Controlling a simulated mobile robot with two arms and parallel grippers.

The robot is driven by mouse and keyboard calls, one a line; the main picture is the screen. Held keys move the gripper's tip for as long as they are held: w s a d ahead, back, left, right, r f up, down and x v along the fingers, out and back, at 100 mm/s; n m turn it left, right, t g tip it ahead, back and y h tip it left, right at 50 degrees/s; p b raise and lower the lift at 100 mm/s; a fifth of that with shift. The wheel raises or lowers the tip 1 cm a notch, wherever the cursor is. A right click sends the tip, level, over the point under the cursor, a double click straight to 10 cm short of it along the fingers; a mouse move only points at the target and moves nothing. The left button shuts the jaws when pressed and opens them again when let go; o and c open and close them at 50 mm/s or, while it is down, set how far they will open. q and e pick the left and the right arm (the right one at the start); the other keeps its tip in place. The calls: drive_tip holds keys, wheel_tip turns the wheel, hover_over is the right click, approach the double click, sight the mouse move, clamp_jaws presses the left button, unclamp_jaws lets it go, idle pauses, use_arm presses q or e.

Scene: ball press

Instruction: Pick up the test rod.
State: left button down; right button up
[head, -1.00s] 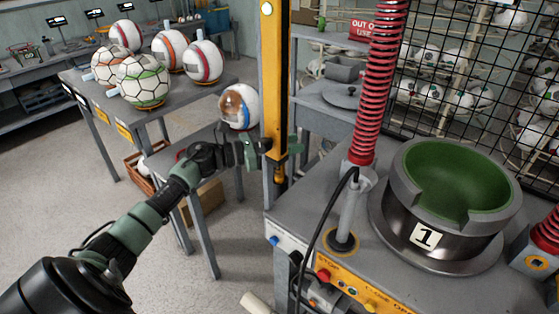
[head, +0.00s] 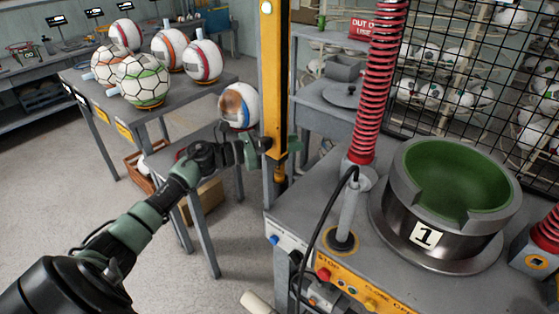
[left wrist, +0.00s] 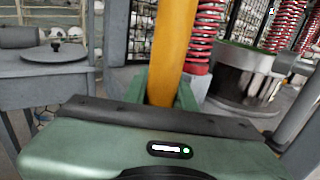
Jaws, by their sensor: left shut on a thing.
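The test rod appears as a long yellow upright bar in the head view (head: 273,90) and runs out of the top of that picture. It also shows in the left wrist view (left wrist: 172,45), rising from between the green fingers. My left gripper (head: 279,146) is shut on its lower part, with a short stretch visible below the fingers. The bar stands about vertical in front of the grey press bench. I cannot tell whether its lower end touches anything. My right gripper is not in view.
A grey bench (head: 310,205) at the right carries the green-lined press cup marked 1 (head: 426,236) and a red spring column (head: 367,110). Several balls rest on a grey table (head: 90,90) at the left. A wire-mesh fence (head: 480,90) stands behind. Floor is clear at front left.

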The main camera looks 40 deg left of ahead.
use_arm(q)
drive_tip(key=shift+r, duration=0.1)
idle(0.7)
wheel_tip(320, 180, up, 20)
drive_tip(key=b, duration=0.2)
idle(0.4)
idle(1.9)
